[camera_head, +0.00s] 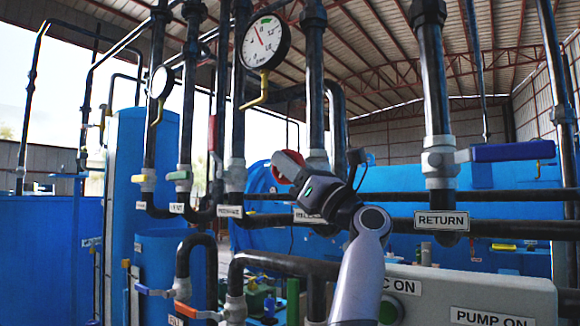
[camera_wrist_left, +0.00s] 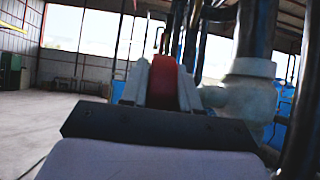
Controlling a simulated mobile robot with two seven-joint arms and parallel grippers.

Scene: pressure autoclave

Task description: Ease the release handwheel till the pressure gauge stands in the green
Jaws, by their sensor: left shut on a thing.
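The pressure gauge (camera_head: 262,43) has a white round face at the upper middle of the head view. Its red needle points up and left, and a green band shows near the top of the dial, to the right of the needle tip. The red release handwheel (camera_head: 286,163) sits at a grey valve body on a dark vertical pipe. My left gripper (camera_head: 294,172) is shut on the handwheel's rim. In the left wrist view the red rim (camera_wrist_left: 164,82) stands between the two grey fingers (camera_wrist_left: 164,88). Part of the wheel is hidden by the gripper.
Dark vertical pipes crowd around the wheel. A blue lever (camera_head: 512,151) is on the RETURN pipe to the right. A smaller gauge (camera_head: 162,82) is at left. A grey panel (camera_head: 480,296) marked PUMP ON lies at lower right. A blue tank (camera_head: 480,190) stands behind.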

